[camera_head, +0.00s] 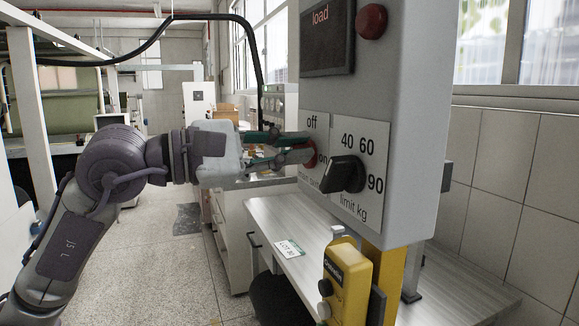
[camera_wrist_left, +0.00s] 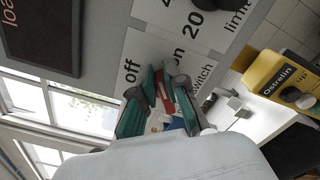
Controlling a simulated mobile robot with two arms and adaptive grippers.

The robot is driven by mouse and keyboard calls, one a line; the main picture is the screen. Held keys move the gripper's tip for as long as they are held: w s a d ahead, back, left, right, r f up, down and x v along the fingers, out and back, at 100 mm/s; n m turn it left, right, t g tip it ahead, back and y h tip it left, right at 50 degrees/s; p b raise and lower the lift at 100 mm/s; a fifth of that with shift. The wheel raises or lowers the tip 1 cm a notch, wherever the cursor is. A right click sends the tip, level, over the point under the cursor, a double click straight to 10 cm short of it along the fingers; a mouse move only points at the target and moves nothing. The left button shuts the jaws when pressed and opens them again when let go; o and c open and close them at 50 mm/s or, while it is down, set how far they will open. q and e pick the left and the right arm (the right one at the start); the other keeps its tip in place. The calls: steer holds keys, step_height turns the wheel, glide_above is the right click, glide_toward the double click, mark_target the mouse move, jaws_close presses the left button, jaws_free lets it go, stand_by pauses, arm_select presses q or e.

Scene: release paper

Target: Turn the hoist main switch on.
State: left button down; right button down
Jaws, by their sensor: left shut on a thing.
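The hoist main switch is a red knob (camera_head: 311,154) on a white label plate (camera_head: 316,122) marked "off" at the top and "on" at the right, on the grey control box (camera_head: 405,100). My left gripper (camera_head: 298,148) reaches in from the left, its teal-and-grey fingers closed around the knob. In the left wrist view the fingers (camera_wrist_left: 161,92) also grip the red switch (camera_wrist_left: 168,100), with "off" and part of "on" beside them. The fingers cover much of the knob, so I cannot tell which mark it points to. My right gripper is not in view.
A black limit dial (camera_head: 343,174) sits just right of the switch. A dark load display (camera_head: 327,38) and a red button (camera_head: 371,21) are above. A yellow pendant (camera_head: 345,285) hangs below, near a metal bench (camera_head: 290,215). Open floor lies behind my left arm.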

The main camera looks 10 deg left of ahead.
arm_select(q)
steer(key=m+b, duration=0.1)
steer(key=f+m+b, duration=0.1)
steer(key=m, duration=0.1)
steer(key=shift+s+d+m+b, duration=0.1)
steer(key=shift+s+m+b, duration=0.05)
steer(key=shift+m+b, duration=0.15)
steer(key=shift+f+m+b, duration=0.15)
steer(key=shift+m+b, duration=0.4)
steer(key=shift+m, duration=0.35)
steer(key=shift+f+m+b, duration=0.15)
steer(key=shift+m+b, duration=0.35)
steer(key=shift+m, duration=0.4)
steer(key=c, duration=1.2)
jaws_free()
steer(key=v, duration=1.2)
